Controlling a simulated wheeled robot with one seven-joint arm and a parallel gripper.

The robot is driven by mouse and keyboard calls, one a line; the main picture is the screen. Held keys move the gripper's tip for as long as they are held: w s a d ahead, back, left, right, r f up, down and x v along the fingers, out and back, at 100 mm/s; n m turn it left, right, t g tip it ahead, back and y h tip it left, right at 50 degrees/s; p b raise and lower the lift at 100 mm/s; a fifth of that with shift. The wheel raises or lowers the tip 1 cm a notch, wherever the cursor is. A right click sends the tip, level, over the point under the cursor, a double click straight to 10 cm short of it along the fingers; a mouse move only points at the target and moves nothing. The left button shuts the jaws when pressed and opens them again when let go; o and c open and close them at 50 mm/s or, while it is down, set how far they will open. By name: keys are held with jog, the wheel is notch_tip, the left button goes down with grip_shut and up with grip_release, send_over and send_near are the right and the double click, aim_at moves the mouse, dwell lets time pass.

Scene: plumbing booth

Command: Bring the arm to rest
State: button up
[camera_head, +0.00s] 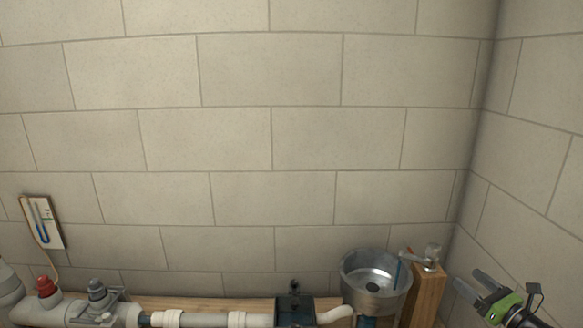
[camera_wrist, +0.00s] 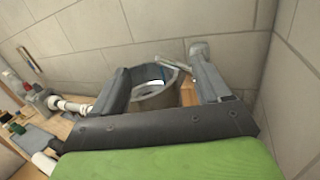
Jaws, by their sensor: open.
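My gripper (camera_head: 476,287) is at the lower right in the head view, near the right wall and to the right of the metal basin (camera_head: 375,282). In the wrist view my gripper (camera_wrist: 163,82) shows two dark fingers spread apart, with nothing held between them. The basin (camera_wrist: 155,97) shows beyond and between the fingers there, apart from them as far as I can tell. The rest of my arm is mostly out of the head view.
A faucet (camera_head: 420,257) stands on a wooden post (camera_head: 428,290) beside the basin. White pipes (camera_head: 205,319) run along the bottom left, with a red cap (camera_head: 45,286). The block wall above is bare.

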jog(key=s+d+r+m+g+h, duration=0.1)
jog(key=s+d+r+m+h, duration=0.25)
jog(key=r+m+h, duration=0.45)
jog(key=s+d+r+m+g+h+b, duration=0.15)
jog(key=d+r+m+h, duration=0.4)
jog(key=m, duration=0.55)
jog(key=s+d+r+m+h, duration=0.3)
jog(key=r+m+h, duration=0.4)
jog(key=m+h, duration=0.2)
jog(key=s+a+f+m+g+y+b, duration=0.1)
jog(key=s+a+f+m+g+y, duration=0.2)
jog(key=a, duration=0.7)
jog(key=s+a+f+m+g+y, duration=0.15)
jog(key=a+m+y, duration=0.35)
jog(key=a, duration=0.6)
jog(key=s+a+f+m+g+y+b, duration=0.1)
jog(key=s+a+f+m+y, duration=0.3)
jog(key=a, duration=0.6)
jog(key=s+a+f+g+y, duration=0.2)
jog(key=s+a+f, duration=0.1)
jog(key=s+a, duration=0.5)
jog(key=s+a+f+g+y, duration=0.2)
jog(key=s+a+f, duration=0.1)
jog(key=s+a, duration=0.6)
jog(key=shift+s+a+f+n+y, duration=0.2)
jog(key=shift+f+n+y, duration=0.1)
jog(key=shift+n+y, duration=0.1)
